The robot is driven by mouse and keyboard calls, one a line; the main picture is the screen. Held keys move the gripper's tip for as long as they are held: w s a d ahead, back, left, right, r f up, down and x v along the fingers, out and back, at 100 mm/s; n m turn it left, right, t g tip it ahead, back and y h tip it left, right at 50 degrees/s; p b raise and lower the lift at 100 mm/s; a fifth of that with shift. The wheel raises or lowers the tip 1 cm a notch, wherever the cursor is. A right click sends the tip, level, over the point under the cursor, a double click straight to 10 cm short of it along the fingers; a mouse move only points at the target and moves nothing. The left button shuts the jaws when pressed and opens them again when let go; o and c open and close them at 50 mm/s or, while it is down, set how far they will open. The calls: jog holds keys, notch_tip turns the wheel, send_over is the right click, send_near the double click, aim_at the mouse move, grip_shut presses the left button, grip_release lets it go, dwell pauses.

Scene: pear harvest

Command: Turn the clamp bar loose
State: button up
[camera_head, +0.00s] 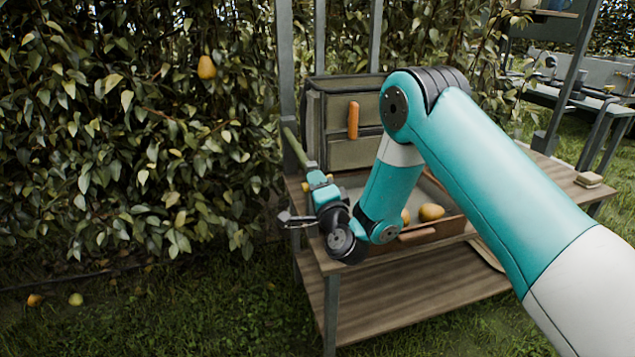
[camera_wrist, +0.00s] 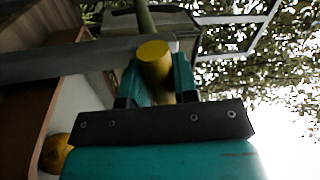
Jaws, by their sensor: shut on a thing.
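My gripper (camera_head: 317,182) is at the left end of the wooden bench, beside the grey upright. It is shut on a yellow bar, which I take for the clamp bar (camera_wrist: 153,62). In the wrist view the bar's round yellow end sits between the teal fingers (camera_wrist: 158,88). In the head view small yellow ends (camera_head: 304,187) show at the gripper's sides. An olive pole (camera_head: 292,146) runs up and away from the gripper along the upright; it also shows in the wrist view (camera_wrist: 145,17). How the bar joins the pole is hidden.
A crate (camera_head: 447,228) with pears stands on the bench (camera_head: 564,181), partly behind my arm. A grey-green box (camera_head: 336,152) with an orange handle (camera_head: 353,120) stands behind. A pear (camera_head: 206,67) hangs in the hedge; two fruits (camera_head: 76,299) lie on the grass. A grey beam (camera_wrist: 60,60) crosses close by.

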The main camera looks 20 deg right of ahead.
jog(key=shift+a+r+m, duration=0.15)
jog(key=shift+m, duration=1.15)
jog(key=shift+h, duration=0.4)
jog(key=o, duration=0.9)
jog(key=shift+w, duration=0.1)
